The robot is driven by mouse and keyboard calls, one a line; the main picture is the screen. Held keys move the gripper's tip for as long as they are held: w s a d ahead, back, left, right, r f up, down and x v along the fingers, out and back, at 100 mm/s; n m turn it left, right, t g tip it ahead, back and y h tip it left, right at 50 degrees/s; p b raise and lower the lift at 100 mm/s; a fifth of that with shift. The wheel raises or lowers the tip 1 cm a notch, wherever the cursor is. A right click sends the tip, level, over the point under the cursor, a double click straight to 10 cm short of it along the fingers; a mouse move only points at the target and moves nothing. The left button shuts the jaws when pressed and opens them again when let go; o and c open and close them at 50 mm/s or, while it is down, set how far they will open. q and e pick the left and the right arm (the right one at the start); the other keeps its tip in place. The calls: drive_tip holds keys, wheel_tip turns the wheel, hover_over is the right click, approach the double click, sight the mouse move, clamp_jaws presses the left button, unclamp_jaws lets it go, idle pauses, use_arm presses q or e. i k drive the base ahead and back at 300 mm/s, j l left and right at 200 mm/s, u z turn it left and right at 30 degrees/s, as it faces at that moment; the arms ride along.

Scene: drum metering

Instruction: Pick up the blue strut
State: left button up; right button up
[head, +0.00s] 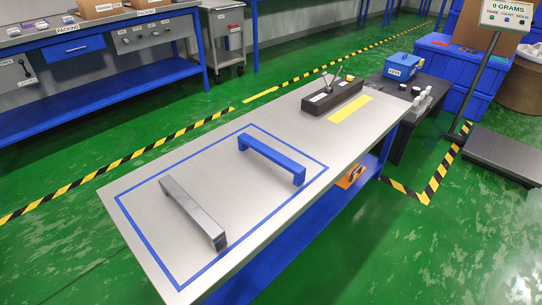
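The blue strut (272,157) is a bar with a short leg at each end. It stands on the grey table (222,142), inside a blue outlined rectangle near its upper right part. A grey metal strut (193,213) of similar shape stands in the same rectangle, to the left and nearer the front. The two struts are apart. Neither of my grippers shows in the head view.
A black block with a lever (332,97) and a yellow strip (350,109) are at the table's far end. A dark side table holds a blue box (402,66) and small bottles. A scale platform (503,155) stands on the right. Green floor surrounds the table.

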sight(245, 141)
drive_tip(key=i+l, duration=0.3)
drive_tip(key=l, duration=0.15)
drive_tip(key=i+l+z, duration=0.1)
drive_tip(key=i+l, duration=0.2)
drive_tip(key=l, duration=0.15)
